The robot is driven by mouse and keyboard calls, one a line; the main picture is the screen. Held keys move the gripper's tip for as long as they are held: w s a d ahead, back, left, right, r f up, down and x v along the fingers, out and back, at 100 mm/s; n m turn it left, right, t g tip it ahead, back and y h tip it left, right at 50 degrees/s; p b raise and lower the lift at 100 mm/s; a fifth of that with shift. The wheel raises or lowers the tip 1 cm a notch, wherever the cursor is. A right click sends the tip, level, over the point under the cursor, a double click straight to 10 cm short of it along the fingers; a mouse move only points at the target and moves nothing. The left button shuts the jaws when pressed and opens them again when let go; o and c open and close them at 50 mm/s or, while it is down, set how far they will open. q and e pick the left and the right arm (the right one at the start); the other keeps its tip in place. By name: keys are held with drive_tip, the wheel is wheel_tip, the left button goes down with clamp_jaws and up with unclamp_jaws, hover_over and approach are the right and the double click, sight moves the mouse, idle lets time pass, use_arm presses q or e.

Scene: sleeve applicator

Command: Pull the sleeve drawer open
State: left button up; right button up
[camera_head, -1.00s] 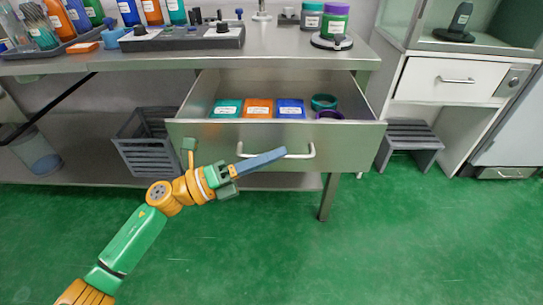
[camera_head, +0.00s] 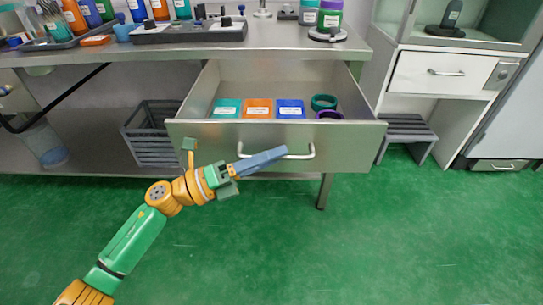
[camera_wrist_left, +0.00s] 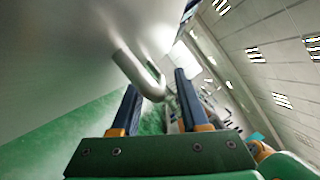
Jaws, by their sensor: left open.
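The sleeve drawer (camera_head: 350,146) stands well out from under the steel bench, its inside in plain view. Its pale bar handle (camera_head: 312,150) is on the front panel. My left gripper (camera_head: 280,152) reaches in from the lower left, with its blue fingers at the handle, covering part of the bar. In the left wrist view the two fingers (camera_wrist_left: 157,88) are apart, and the curved end of the handle (camera_wrist_left: 138,68) shows between and ahead of them. I cannot tell whether the fingers touch the bar. My right gripper is out of view.
Teal, orange and blue labelled packs (camera_head: 258,108) and teal and purple rings (camera_head: 325,103) lie in the drawer. A grey crate (camera_head: 152,135) is on the lower shelf at left. A bench leg (camera_head: 323,190) stands below the drawer. The green floor (camera_head: 350,250) in front is clear.

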use_arm(q)
drive_tip(key=v, duration=0.7)
drive_tip(key=shift+b, duration=0.3)
